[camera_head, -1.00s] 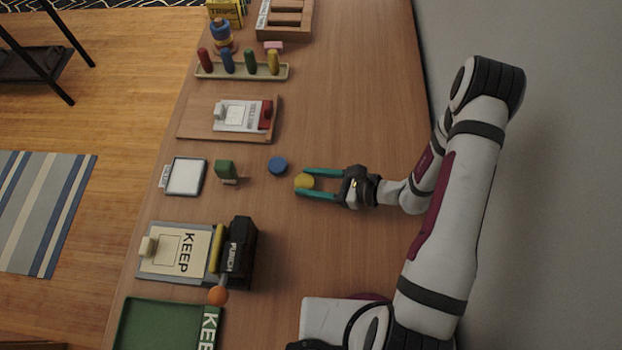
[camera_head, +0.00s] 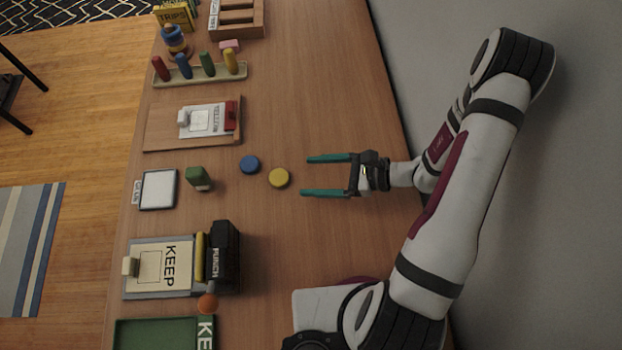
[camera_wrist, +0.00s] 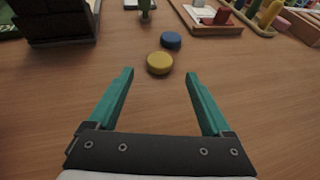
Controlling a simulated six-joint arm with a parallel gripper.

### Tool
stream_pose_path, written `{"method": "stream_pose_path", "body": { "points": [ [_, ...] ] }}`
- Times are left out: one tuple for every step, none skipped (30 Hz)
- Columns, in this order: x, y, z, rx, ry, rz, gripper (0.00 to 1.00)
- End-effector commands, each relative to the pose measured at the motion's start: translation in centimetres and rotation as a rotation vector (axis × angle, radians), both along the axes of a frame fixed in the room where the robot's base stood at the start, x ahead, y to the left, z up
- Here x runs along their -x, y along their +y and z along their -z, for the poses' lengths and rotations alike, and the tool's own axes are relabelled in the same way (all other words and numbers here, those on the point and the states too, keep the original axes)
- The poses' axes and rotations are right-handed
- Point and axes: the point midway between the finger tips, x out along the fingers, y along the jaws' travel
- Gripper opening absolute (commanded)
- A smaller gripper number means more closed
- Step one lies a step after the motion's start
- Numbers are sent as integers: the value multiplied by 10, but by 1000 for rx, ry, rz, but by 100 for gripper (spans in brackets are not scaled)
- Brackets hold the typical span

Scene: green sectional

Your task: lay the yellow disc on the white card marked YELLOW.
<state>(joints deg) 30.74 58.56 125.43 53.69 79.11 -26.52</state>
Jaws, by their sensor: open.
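The yellow disc (camera_head: 279,178) lies flat on the bare table, just right of a blue disc (camera_head: 249,164). It also shows in the wrist view (camera_wrist: 160,64), just beyond the gap between my fingertips. My gripper (camera_head: 305,175) is open and empty, with its teal fingers pointing left at the disc and a small gap between tips and disc. The white card (camera_head: 208,119) lies on a wooden board (camera_head: 160,134) to the upper left, held by a light clip and a red block. Its lettering is small and seems to read YELLOW; its outlined square is bare.
A green block (camera_head: 199,178) and a framed white pad (camera_head: 158,189) stand left of the discs. A black punch (camera_head: 226,256) and a KEEP card (camera_head: 165,268) are lower left. A peg rack (camera_head: 200,76) lies beyond the board.

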Motion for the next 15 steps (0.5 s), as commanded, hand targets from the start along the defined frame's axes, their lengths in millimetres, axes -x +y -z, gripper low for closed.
{"method": "stream_pose_path", "body": {
  "points": [
    [0,-1,-1,0,-1,-2,84],
    [0,0,-3,3,-5,-8,84],
    [1,2,-8,11,-16,-30,84],
    [2,4,-16,21,-30,-59,84],
    [4,7,-26,34,-49,-99,84],
    [9,12,-45,63,-83,-174,84],
    [15,17,-61,92,-113,-243,84],
    [24,21,-78,126,-144,-320,84],
    [37,27,-99,180,-185,-424,84],
    [49,30,-113,225,-216,-503,84],
    [62,32,-126,275,-247,-581,84],
    [79,33,-141,351,-290,-682,84],
    [93,31,-151,413,-322,-755,84],
    [106,28,-159,480,-354,-824,84],
    [122,23,-169,571,-396,-904,84]
  ]
}}
